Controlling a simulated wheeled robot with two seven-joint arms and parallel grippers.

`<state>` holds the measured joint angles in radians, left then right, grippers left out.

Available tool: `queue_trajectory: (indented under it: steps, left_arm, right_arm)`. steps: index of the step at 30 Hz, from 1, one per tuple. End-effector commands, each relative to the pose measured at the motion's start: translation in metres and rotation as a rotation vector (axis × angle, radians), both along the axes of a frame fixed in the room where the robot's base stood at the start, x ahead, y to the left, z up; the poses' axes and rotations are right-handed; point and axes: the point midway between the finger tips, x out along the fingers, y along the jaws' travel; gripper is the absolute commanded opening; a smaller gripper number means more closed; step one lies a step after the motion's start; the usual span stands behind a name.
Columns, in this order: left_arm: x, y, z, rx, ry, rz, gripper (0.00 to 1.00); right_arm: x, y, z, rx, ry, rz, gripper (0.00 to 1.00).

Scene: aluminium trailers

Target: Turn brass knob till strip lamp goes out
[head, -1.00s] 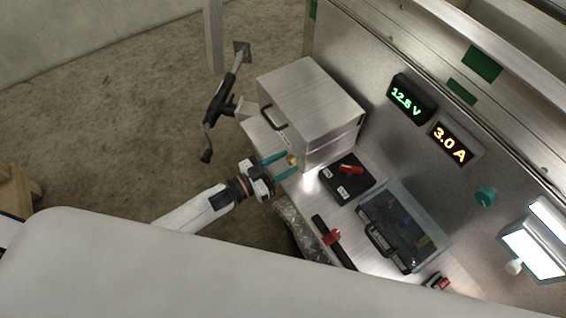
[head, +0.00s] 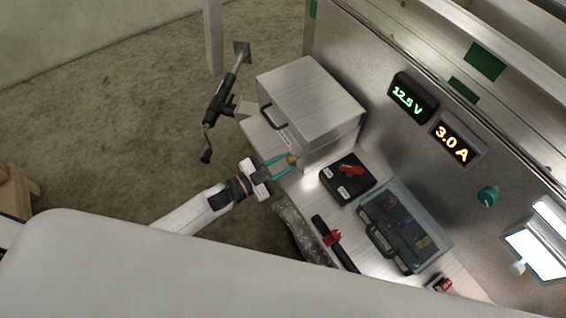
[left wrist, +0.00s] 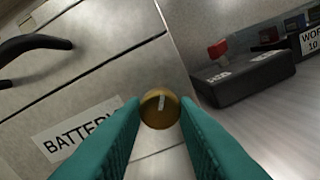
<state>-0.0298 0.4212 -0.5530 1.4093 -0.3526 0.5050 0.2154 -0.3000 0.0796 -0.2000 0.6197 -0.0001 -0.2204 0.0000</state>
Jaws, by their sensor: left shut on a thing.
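The brass knob (left wrist: 160,109) is on the face of the metal battery box (left wrist: 90,60), with a pale pointer line tilted slightly right of upright. My left gripper (left wrist: 160,118) has its teal fingers shut on the knob, one on each side. In the head view, my left gripper (head: 281,166) reaches the knob (head: 292,159) at the box's (head: 312,95) lower front. The strip lamp (head: 537,250) on the wall at the right is lit white. My right gripper is not in view.
A black switch box with a red lever (head: 347,179) stands right of the battery box. Beyond it are a clear-lidded case (head: 405,228) and a red-black tool (head: 333,240). Wall displays read 12.5 V (head: 412,97) and 3.0 A (head: 455,141).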

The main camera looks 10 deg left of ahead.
Motion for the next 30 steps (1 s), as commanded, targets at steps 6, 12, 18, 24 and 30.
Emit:
queue_trajectory:
  steps: [6, 12, 18, 24, 30]
  left_arm:
    - [0.0, 0.0, 0.0, -0.001, 0.001, 0.0, 0.48]
    - [0.0, 0.0, 0.0, -0.002, 0.002, 0.0, 0.48]
    - [-0.006, 0.006, -0.002, -0.001, 0.004, 0.0, 0.48]
    - [-0.033, 0.032, -0.003, 0.001, 0.007, 0.0, 0.48]
    - [-0.063, 0.062, -0.003, 0.001, 0.006, -0.001, 0.48]
  right_arm:
    - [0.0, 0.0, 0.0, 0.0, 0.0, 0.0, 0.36]
    - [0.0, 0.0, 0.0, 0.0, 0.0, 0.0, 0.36]
    - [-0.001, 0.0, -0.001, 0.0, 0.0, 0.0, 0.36]
    - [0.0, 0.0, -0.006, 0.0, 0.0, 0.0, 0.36]
    - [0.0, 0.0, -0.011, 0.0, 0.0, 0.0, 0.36]
